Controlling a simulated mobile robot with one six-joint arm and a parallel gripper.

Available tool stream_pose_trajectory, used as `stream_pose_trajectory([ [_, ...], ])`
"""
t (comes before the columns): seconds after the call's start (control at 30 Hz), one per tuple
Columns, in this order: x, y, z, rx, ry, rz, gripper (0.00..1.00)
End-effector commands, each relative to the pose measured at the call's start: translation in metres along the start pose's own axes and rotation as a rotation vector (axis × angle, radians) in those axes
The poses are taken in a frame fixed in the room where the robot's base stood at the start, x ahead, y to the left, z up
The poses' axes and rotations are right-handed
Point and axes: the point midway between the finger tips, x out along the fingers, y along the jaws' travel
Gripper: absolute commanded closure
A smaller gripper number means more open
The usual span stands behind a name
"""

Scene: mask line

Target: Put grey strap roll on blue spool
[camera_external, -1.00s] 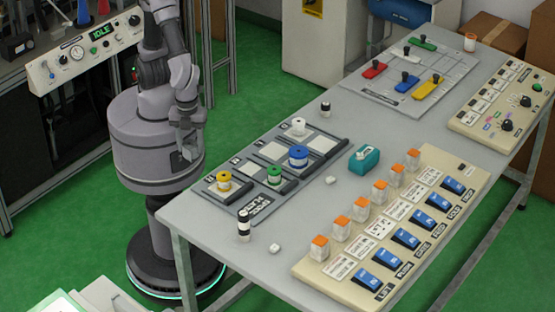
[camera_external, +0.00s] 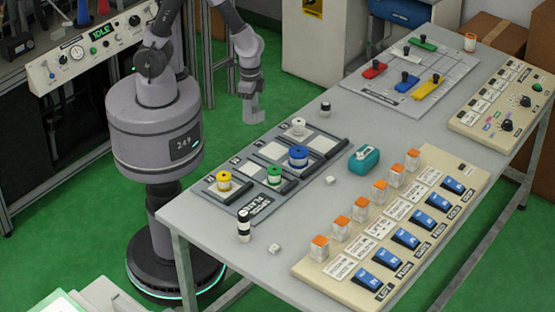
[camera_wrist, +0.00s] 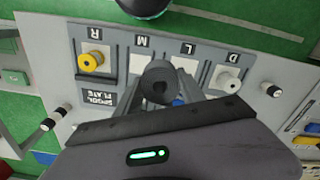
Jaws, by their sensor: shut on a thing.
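My gripper (camera_external: 253,113) hangs in the air past the back edge of the table, beside the spool plate. In the wrist view its dark fingers (camera_wrist: 163,97) are shut on a dark grey round roll (camera_wrist: 159,80), which I take for the grey strap roll. The roll is too small to make out in the external view. The blue spool (camera_external: 298,155) stands upright on the plate, between the green spool (camera_external: 274,175) and the white spool (camera_external: 298,127). In the wrist view only a bit of blue (camera_wrist: 178,102) shows behind the fingers, and the green spool is hidden.
A yellow spool (camera_external: 224,181) stands at the plate's near-left end. Black-and-white posts (camera_external: 244,226) (camera_external: 325,109) stand near both plate ends. A teal block (camera_external: 364,159) and a switch panel (camera_external: 400,228) with orange-capped jars lie to the right. Some bare tabletop lies between.

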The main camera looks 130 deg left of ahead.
Motion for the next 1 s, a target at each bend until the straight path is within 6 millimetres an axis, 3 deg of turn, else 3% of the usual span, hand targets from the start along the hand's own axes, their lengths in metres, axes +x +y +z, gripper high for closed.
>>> stream_pose_trajectory([
  [0.23,0.039,0.000,0.001,-0.002,-0.005,0.001,0.95],
  [0.37,0.050,0.000,-0.002,-0.001,-0.003,0.000,0.95],
  [0.47,0.054,-0.002,-0.023,0.000,0.001,0.000,0.95],
  [0.7,0.063,-0.009,-0.106,0.001,0.002,0.000,0.95],
  [0.8,0.065,-0.011,-0.133,0.001,0.000,0.000,0.95],
  [1.0,0.067,-0.013,-0.159,0.002,0.000,0.000,0.95],
])
